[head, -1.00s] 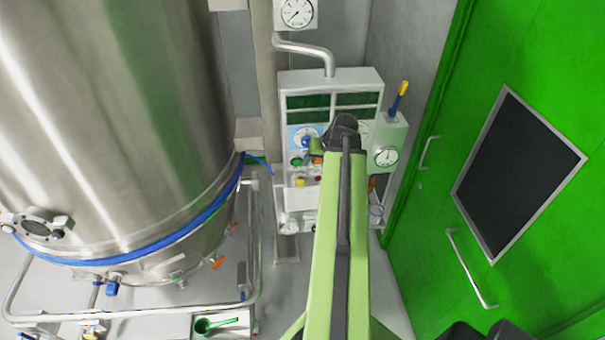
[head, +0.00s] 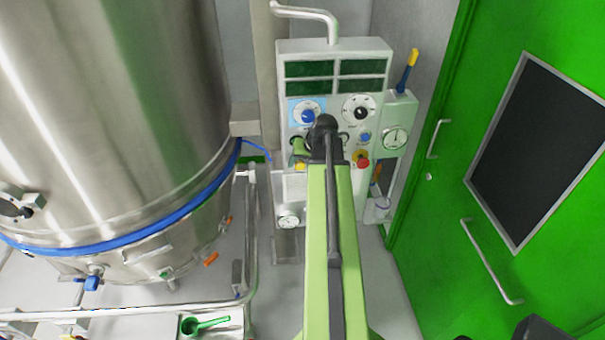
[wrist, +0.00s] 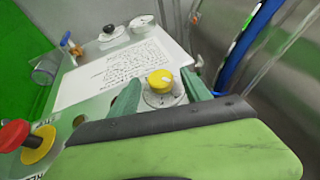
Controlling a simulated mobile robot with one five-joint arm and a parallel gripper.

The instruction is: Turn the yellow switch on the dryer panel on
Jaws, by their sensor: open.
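The yellow switch (wrist: 160,80) is a round knob with a pale pointer mark on a light round plate. In the wrist view it sits between the two teal fingers of my gripper (wrist: 161,97). The fingers are open, one on each side of it, with a gap visible; I cannot tell whether either touches. In the head view a bit of the yellow switch (head: 301,166) shows left of my arm, and the rest is hidden. The dryer panel (head: 333,46) is a pale box with dark green displays. My gripper (head: 299,150) is mostly hidden behind my wrist there.
A red mushroom button (wrist: 14,135) on a yellow base is close to the gripper's left in the wrist view. A blue knob (head: 307,116) and a black knob (head: 361,113) are higher on the panel. A steel vessel (head: 110,110) stands left, a green door (head: 450,130) right.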

